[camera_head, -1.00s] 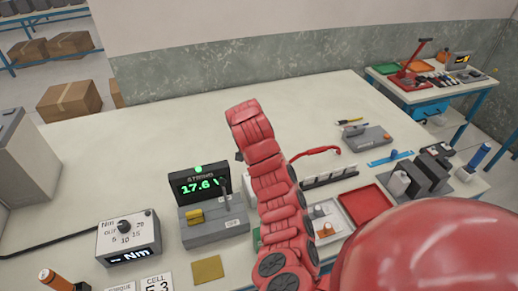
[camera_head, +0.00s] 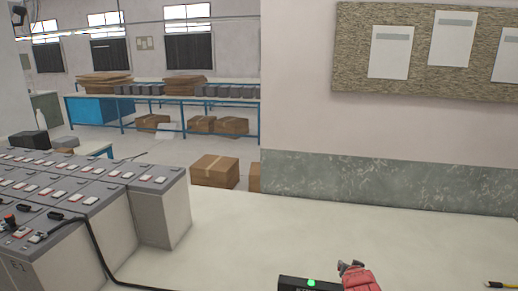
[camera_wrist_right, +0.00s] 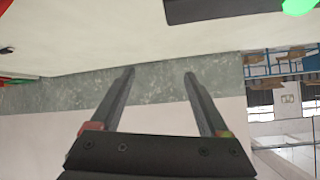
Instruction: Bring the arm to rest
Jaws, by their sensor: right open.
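My right gripper (camera_wrist_right: 159,73) shows in the wrist view with its two dark fingers apart and nothing between them. Behind the fingers are the grey-green lower wall band and the pale wall. The gripper's fingers cannot be made out there. My left gripper is in neither view.
Battery blocks (camera_head: 160,212) with a black cable stand at the left of the pale worktop (camera_head: 240,240). Its middle is clear. A cardboard box (camera_head: 214,172) is on the floor beyond. A pinboard (camera_head: 410,70) hangs on the wall.

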